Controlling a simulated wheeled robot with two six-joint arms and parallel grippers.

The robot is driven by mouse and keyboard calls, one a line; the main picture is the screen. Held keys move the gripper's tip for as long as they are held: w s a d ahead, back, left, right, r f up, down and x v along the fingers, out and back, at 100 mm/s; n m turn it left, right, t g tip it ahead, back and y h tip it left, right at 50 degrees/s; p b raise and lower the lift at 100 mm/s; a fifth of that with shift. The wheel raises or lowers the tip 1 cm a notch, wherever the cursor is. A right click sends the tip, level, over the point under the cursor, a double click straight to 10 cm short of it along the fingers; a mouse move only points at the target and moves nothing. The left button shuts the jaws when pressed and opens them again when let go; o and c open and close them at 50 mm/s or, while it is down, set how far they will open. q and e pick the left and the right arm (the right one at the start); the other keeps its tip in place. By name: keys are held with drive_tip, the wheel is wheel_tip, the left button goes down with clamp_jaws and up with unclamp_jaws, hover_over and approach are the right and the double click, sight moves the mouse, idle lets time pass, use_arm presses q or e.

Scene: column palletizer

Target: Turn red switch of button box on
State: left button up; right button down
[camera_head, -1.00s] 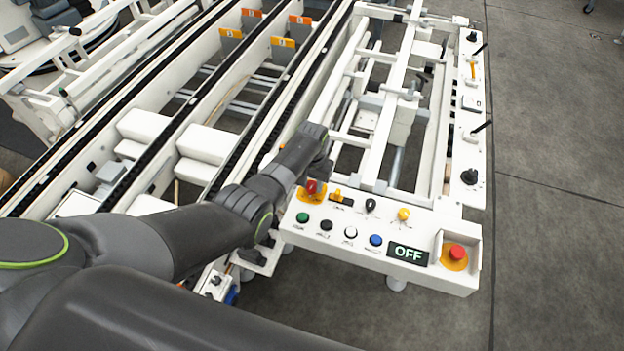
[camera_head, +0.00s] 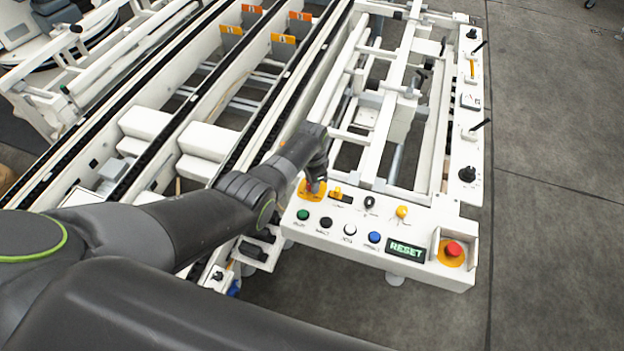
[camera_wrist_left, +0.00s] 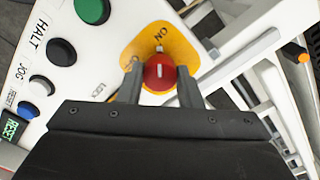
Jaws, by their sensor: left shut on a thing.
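The button box (camera_head: 345,252) is a white panel at the end of the conveyor frame. Its red switch (camera_wrist_left: 159,73) is a round knob on a yellow plate (camera_wrist_left: 183,48). A short white mark on the knob points up the wrist view, roughly toward the "ON" lettering. My left gripper (camera_wrist_left: 160,88) has its fingers on both sides of the red switch and is shut on it. In the head view my left gripper (camera_head: 316,183) partly hides the red switch and reaches down over the box's left end. The display (camera_head: 406,250) reads RESET. My right gripper is out of view.
Green (camera_head: 303,214), black (camera_head: 326,222), white (camera_head: 350,229) and blue (camera_head: 374,237) buttons line the box front. A red emergency button (camera_head: 453,249) sits at its right end. Small knobs stand behind. Conveyor rails lie left; open floor (camera_head: 560,200) lies right.

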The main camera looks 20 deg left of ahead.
use_arm(q)
drive_tip(key=shift+m, duration=0.4)
drive_tip(key=o, duration=1)
drive_tip(key=shift+r, duration=0.1)
drive_tip(key=shift+r+p, duration=0.35)
drive_tip(key=shift+r, duration=0.2)
wheel_tip(320, 180, up, 5)
drive_tip(key=shift+p, duration=0.7)
wheel_tip(320, 180, up, 11)
drive_tip(key=shift+r+b, duration=0.1)
drive_tip(key=shift+b, duration=0.2)
drive_tip(key=shift+s, duration=0.1)
